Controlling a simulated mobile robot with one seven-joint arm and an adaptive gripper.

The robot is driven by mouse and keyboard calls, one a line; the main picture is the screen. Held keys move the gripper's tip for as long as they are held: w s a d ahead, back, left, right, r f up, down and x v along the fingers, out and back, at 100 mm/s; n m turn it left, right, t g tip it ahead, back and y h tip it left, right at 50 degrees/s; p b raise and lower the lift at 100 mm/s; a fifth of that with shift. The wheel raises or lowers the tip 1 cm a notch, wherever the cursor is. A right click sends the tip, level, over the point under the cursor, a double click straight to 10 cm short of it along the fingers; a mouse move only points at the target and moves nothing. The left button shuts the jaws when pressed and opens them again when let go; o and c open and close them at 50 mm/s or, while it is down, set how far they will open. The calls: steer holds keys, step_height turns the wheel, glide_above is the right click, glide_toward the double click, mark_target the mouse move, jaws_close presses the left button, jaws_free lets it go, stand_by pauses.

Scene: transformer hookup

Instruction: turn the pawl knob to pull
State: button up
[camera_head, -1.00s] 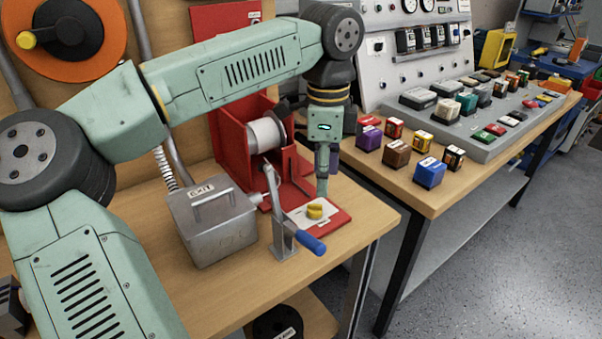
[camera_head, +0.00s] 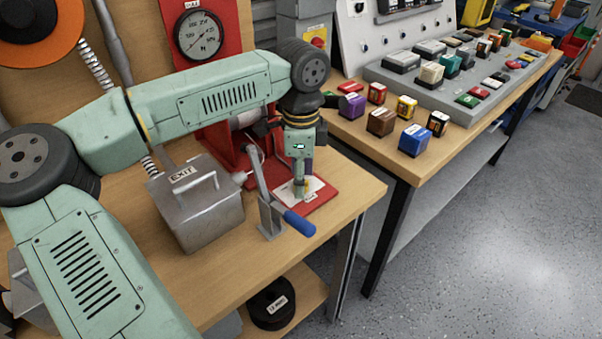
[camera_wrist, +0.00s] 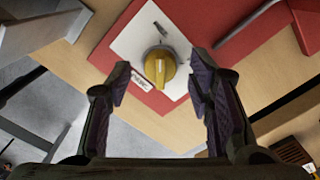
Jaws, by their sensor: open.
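The pawl knob (camera_wrist: 160,66) is a round yellow knob with a raised grip bar and a pale pointer line. It sits on a white label plate (camera_wrist: 128,47) on the red base (camera_wrist: 205,22). In the wrist view the knob lies between and beyond the two fingers of my gripper (camera_wrist: 160,88), which are spread apart and not touching it. In the head view my gripper (camera_head: 299,188) points down over the white plate and hides most of the knob. Printing on the plate is too small to read.
A crank with a blue handle (camera_head: 299,223) stands close in front of the plate. A grey metal box marked EXIT (camera_head: 196,208) is left of it. A dial gauge (camera_head: 199,36) is behind. Several coloured blocks sit on the right bench (camera_head: 398,163).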

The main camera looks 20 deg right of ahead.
steer(key=shift+f, duration=0.3)
steer(key=shift+c, duration=0.4)
jaws_close()
